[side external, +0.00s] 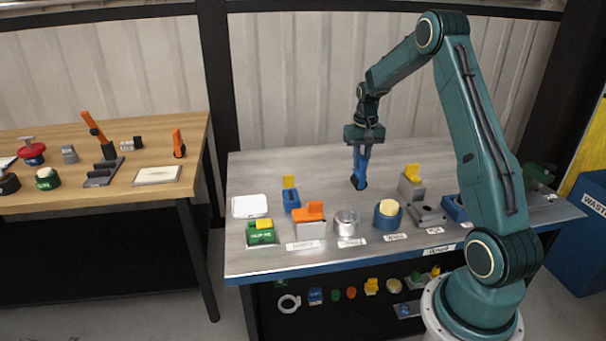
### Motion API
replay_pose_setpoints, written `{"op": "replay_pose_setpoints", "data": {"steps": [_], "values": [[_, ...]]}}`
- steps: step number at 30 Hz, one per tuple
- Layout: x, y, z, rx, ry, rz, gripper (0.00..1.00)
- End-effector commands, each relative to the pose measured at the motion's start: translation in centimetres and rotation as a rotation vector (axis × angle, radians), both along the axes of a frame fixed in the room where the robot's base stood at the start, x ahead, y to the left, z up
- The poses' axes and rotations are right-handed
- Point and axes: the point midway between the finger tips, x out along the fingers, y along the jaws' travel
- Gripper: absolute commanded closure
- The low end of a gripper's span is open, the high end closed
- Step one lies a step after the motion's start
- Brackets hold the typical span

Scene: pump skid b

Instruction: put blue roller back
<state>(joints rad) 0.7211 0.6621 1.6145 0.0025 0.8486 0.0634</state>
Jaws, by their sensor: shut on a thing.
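My gripper (363,150) hangs fingers-down over the back middle of the metal-topped bench (270,178). It is shut on a slim upright blue tool, which I take for the blue roller (360,172). The tool's dark lower end is close to the bench top; I cannot tell whether it touches. The jaws hide its upper end. A grey block with a recess (428,215) sits at the right front, behind a label. A blue block (453,207) stands beside it, partly hidden by my arm. I cannot tell which place belongs to the roller.
Along the bench front stand a green box (261,232), an orange-topped block (309,222), a clear round jar (346,222) and a blue round pot (388,214). A yellow-topped grey block (411,182) is right of the gripper. The bench's back left is clear.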

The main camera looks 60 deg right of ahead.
Motion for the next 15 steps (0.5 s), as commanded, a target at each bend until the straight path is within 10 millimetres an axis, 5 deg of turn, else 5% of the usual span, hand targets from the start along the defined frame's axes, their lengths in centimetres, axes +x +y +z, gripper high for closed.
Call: {"op": "replay_pose_setpoints", "data": {"steps": [15], "values": [[0.0, 0.0, -3.9, 0.001, 0.001, 0.0, 1.0]]}}
